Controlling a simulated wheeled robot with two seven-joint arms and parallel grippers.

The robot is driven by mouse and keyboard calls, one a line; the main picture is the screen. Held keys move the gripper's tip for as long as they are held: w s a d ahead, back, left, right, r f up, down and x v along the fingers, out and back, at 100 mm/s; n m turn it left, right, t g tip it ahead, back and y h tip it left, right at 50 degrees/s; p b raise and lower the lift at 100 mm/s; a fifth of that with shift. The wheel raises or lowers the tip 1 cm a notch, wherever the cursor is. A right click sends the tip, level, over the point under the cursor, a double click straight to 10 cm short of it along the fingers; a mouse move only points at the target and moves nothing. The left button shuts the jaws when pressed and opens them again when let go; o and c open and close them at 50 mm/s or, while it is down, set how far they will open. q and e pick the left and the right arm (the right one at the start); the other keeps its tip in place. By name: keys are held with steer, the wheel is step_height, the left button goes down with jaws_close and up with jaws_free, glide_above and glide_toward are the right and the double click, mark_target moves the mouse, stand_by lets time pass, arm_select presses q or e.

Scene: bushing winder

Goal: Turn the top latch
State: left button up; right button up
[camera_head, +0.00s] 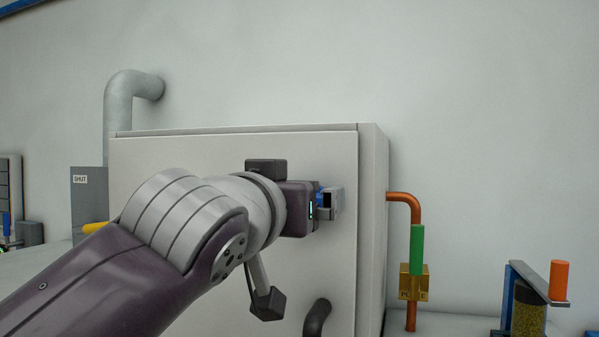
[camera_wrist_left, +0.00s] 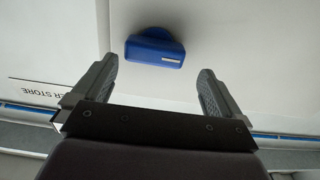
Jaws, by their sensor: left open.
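The top latch is a blue knob-like block with a small pale strip on the face of the pale cabinet (camera_head: 350,270). In the left wrist view the blue latch (camera_wrist_left: 150,50) lies just ahead of my left gripper (camera_wrist_left: 157,70), roughly centred between the two open grey fingertips. I see a clear gap on each side, so no contact shows there. In the head view my left gripper (camera_head: 332,203) is up against the upper right of the cabinet door, and only a bit of blue (camera_head: 320,196) shows behind it. My right gripper is not in view.
A dark curved handle (camera_head: 317,318) sits lower on the door. Right of the cabinet are a copper pipe with a green lever (camera_head: 416,250) and a brass valve (camera_head: 413,282), then an orange-gripped lever (camera_head: 559,280). A grey box marked SHUT (camera_head: 88,195) stands left.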

arm_select(q)
steer(key=x, duration=0.2)
steer(key=shift+w+d+f, duration=0.1)
steer(key=shift+w+d, duration=0.2)
steer(key=shift+d, duration=0.15)
steer(key=shift+a, duration=0.15)
steer(key=c, duration=0.3)
steer(key=shift+s, duration=0.15)
steer(key=c, duration=0.8)
steer(key=shift+o, duration=0.2)
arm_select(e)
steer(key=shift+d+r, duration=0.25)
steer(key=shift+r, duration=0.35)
